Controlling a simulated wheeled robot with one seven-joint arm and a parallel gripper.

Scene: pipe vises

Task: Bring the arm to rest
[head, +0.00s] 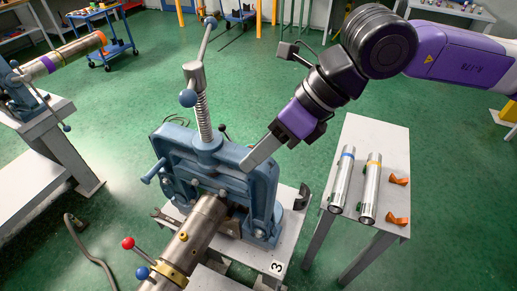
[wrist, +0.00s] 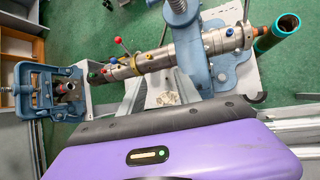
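My arm reaches in from the upper right in the head view. My gripper (head: 250,163) is beside the upper right of the blue pipe vise (head: 264,190), its grey finger slanting down and left. Whether it touches the vise frame cannot be told. The vise holds a steel pipe (head: 205,222), with a ball-ended screw handle standing above.
A small grey table (head: 378,140) at right carries two steel tubes (head: 343,180) (head: 370,190) and several orange clips (head: 397,221). Another vise bench (head: 28,165) stands at left. A blue cart (head: 112,50) is at the back. Green floor lies between them.

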